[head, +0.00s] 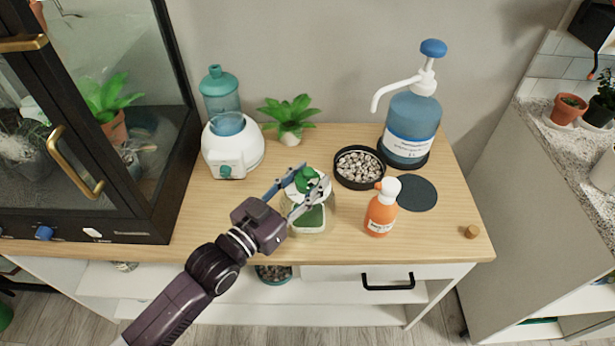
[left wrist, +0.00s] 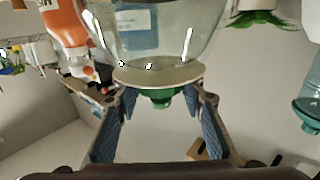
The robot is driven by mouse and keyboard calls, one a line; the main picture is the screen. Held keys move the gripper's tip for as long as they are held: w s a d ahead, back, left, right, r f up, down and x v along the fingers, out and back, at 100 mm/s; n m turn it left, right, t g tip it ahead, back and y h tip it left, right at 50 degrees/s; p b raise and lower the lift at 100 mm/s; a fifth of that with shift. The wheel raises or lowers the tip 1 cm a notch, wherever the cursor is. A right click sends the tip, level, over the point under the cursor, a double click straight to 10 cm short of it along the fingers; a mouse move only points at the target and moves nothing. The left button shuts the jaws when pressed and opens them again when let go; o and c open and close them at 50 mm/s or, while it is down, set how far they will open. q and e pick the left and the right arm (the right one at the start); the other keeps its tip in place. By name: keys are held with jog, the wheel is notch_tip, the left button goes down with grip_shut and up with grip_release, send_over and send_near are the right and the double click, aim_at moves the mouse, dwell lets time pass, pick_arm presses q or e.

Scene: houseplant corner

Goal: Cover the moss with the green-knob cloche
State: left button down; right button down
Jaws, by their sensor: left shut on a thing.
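The cloche (head: 291,222) is clear glass with a pale top and a green knob (head: 306,178). My left gripper (head: 306,190) is shut on its top, one finger on each side. The left wrist view shows the glass cloche (left wrist: 155,40), its pale top, the green knob (left wrist: 161,98) and both fingers of my left gripper (left wrist: 160,112). A green patch, seemingly the moss (head: 309,217), shows through or below the glass in the head view. I cannot tell whether the cloche's rim touches the table. My right gripper is not in view.
An orange bottle (head: 381,212) stands close right. A pebble dish (head: 359,184), dark round mat (head: 417,194) and big blue pump bottle (head: 411,125) stand beyond. A white humidifier (head: 232,152) and potted plant (head: 289,133) are behind left. The table's front left is clear.

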pick_arm(q)
jog(key=shift+r, duration=0.15)
dwell(0.5)
jog(key=c, duration=1.3)
grip_release()
jog(key=shift+o, duration=0.6)
jog(key=shift+f, duration=0.4)
jog(key=shift+s, duration=0.1)
jog(key=v, duration=1.2)
jog(key=shift+r, duration=0.25)
